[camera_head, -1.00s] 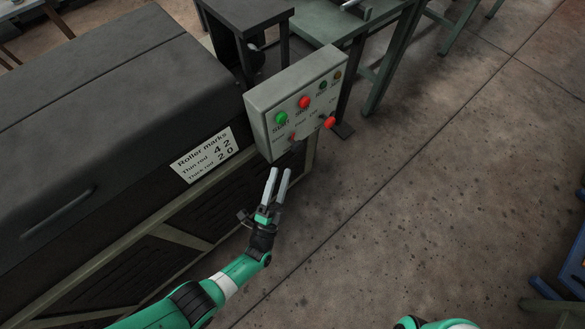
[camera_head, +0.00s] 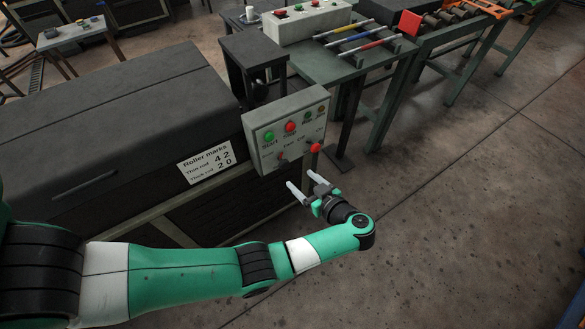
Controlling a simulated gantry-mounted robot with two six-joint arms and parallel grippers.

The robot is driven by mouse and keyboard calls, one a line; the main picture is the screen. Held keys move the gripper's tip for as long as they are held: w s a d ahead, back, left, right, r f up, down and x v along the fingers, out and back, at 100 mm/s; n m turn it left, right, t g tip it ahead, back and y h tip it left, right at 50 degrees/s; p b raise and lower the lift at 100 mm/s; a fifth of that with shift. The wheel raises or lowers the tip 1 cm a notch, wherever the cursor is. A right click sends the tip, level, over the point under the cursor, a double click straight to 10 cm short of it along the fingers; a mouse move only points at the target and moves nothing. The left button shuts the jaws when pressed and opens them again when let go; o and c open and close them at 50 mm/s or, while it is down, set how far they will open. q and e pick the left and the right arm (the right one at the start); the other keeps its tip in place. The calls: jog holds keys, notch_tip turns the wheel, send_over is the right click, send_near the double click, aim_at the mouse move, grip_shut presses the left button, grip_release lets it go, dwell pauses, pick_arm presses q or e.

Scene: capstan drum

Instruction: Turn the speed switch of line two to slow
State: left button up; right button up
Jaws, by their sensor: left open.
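A light grey control box (camera_head: 262,162) is mounted at the right end of the dark machine. Its face carries a green button (camera_head: 269,136), a red button (camera_head: 290,127), two small dim lamps, a small switch knob (camera_head: 281,156) at lower left and a red knob (camera_head: 315,148) at lower right. The labels are too small to read surely, and I cannot tell which line it belongs to. My left gripper (camera_head: 300,179) is open and empty, just below and in front of the box, its fingers pointing up-left towards it, apparently apart from it. My right gripper is out of view.
The dark machine cover (camera_head: 110,110) with a "Roller marks" sign (camera_head: 207,162) fills the left. A second button box (camera_head: 300,24) stands on the green table behind, beside coloured rods (camera_head: 360,42) and a roller conveyor (camera_head: 450,18). The floor (camera_head: 450,220) on the right is clear.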

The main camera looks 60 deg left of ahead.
aim_at(286, 166)
pick_arm(q)
jog(key=b+x, duration=0.3)
jog(key=x, duration=0.6)
jog(key=shift+a+f+b, duration=0.25)
jog(key=shift+a+b, duration=0.05)
jog(key=shift+b, duration=0.1)
jog(key=shift+a, duration=0.2)
jog(key=shift+c, duration=0.2)
grip_shut()
